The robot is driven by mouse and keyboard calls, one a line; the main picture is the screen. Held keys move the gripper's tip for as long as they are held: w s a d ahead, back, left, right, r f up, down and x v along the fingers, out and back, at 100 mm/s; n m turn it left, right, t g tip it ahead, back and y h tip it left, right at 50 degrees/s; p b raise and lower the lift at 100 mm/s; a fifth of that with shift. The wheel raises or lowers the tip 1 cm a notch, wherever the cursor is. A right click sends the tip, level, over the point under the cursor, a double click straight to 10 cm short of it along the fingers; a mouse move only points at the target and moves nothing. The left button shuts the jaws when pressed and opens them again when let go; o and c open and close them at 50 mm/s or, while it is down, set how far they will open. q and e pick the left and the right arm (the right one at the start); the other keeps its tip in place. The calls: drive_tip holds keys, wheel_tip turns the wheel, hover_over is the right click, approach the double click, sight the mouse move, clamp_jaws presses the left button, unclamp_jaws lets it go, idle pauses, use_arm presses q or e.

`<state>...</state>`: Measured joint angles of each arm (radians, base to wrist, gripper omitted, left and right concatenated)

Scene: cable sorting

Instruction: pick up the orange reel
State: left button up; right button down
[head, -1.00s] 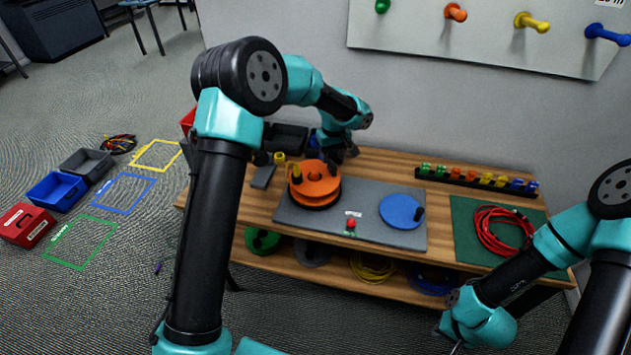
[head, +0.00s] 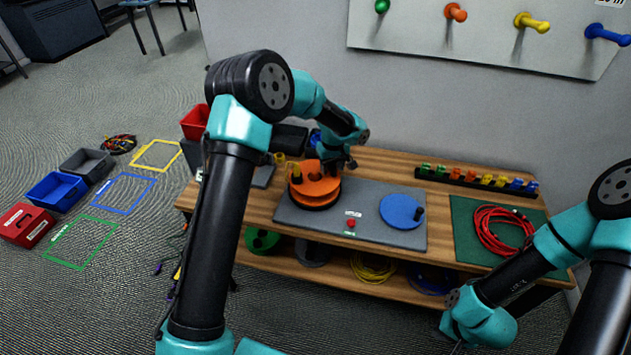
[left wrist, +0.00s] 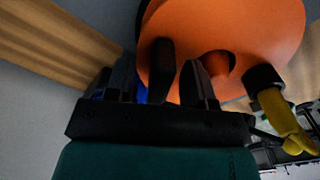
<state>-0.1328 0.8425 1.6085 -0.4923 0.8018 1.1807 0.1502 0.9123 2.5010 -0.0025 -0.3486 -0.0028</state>
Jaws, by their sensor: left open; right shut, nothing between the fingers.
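The orange reel (head: 317,190) lies flat on the left part of the grey mat (head: 365,222) on the bench. Its orange disc fills the upper part of the left wrist view (left wrist: 255,35), with a short orange hub near the fingers. My left gripper (head: 340,165) is open and low over the reel's far right side, with its fingers (left wrist: 180,75) in front of the disc beside the hub. I cannot tell whether they touch it. My right arm is at the lower right; its fingers are not visible.
A blue reel (head: 402,211) and a red button (head: 351,223) are on the mat. A red cable coil (head: 500,230) lies at right. A rack of coloured pieces (head: 475,178) runs along the back.

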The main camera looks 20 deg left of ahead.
use_arm(q)
drive_tip(key=shift+c, duration=0.4)
clamp_jaws()
wheel_tip(320, 180, up, 10)
drive_tip(key=shift+r, duration=0.1)
idle(0.7)
idle(0.4)
